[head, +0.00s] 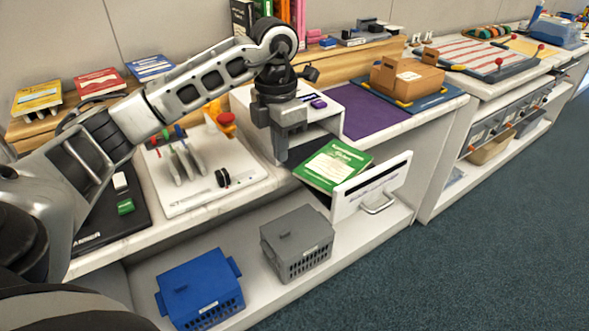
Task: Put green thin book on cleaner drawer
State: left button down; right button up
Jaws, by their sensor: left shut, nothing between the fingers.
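The green thin book (333,165) lies cover up on the open drawer (372,190), behind its white front panel with a handle. The book looks slightly tilted, and part of it rests over the drawer's inside. The drawer comes out of a white cabinet unit (345,103) on the counter. My left gripper (281,155) is shut and empty, pointing down just left of the book. From this view I cannot tell whether its fingertips touch the book. My right gripper is not in view.
A blue basket (200,290) and a grey basket (297,243) stand on the lower shelf. A cardboard box (407,78) sits on the counter to the right. The carpet (480,250) in front is clear.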

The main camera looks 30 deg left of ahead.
aim_at(296, 176)
pick_arm(q)
jog(key=shift+w+d+f+p, duration=0.25)
jog(key=shift+w+f, duration=0.35)
jog(key=shift+f, duration=1)
jog(key=shift+w+d+f+p, duration=0.1)
jog(key=shift+w+f+p, duration=0.4)
jog(key=shift+f, duration=1.1)
jog(key=shift+w+d+f+p, duration=0.15)
jog(key=shift+w+f, duration=0.6)
jog(key=shift+f, duration=0.85)
